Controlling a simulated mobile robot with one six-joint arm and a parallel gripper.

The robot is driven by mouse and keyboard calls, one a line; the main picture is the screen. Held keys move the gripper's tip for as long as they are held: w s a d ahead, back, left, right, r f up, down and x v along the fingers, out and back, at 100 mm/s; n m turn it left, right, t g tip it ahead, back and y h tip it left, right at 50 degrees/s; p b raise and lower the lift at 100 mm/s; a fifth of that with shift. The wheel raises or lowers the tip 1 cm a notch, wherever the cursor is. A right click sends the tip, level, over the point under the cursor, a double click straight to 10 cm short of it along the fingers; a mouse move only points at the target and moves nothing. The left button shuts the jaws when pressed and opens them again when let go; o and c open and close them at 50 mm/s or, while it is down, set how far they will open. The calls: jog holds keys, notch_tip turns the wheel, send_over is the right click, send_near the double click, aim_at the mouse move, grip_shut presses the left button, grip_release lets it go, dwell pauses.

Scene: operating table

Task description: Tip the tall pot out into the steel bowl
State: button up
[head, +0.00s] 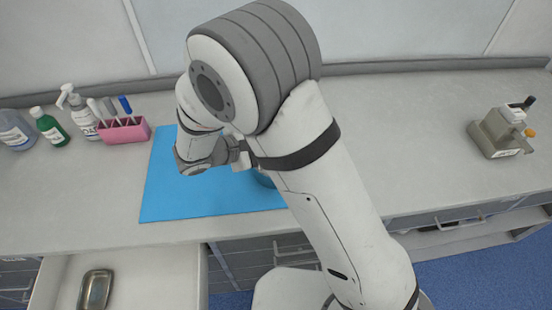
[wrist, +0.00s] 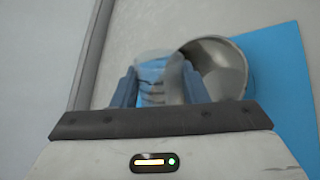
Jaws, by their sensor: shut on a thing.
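My gripper (wrist: 158,82) is shut on the tall pot (wrist: 153,92), a clear, see-through vessel with dark marks on its side, held between the two blue fingers. The steel bowl (wrist: 226,70) is a round, shiny metal bowl just right of the pot in the wrist view, partly behind the right finger. The pot's rim appears close to the bowl's left edge; I cannot tell whether they touch or how far the pot is tilted. In the head view my gripper (head: 243,153) is over the blue mat, and my arm hides most of the pot and bowl.
The blue mat (head: 175,190) lies on the grey counter (head: 420,140). A pink rack (head: 124,131), a green bottle (head: 49,127) and other bottles stand at the left. A grey device (head: 498,132) stands at the right. An open drawer (head: 150,275) holds a metal dish.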

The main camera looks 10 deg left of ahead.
jog(key=shift+d+r+m+y+b, duration=0.2)
jog(key=shift+r+m+y+b, duration=0.3)
jog(key=shift+m+y, duration=0.5)
dwell(1.2)
jog(key=shift+s+d+f+m+y+b, duration=0.1)
jog(key=shift+f+m+y+b, duration=0.3)
jog(key=shift+y+b, duration=0.45)
dwell(0.6)
jog(key=shift+f+m+t+y+b, duration=0.4)
jog(key=shift+f+b, duration=0.3)
jog(key=shift+b, duration=1.95)
jog(key=shift+r+y+b, duration=0.1)
jog(key=shift+y+b, duration=0.25)
jog(key=shift+b, duration=0.75)
dwell(0.6)
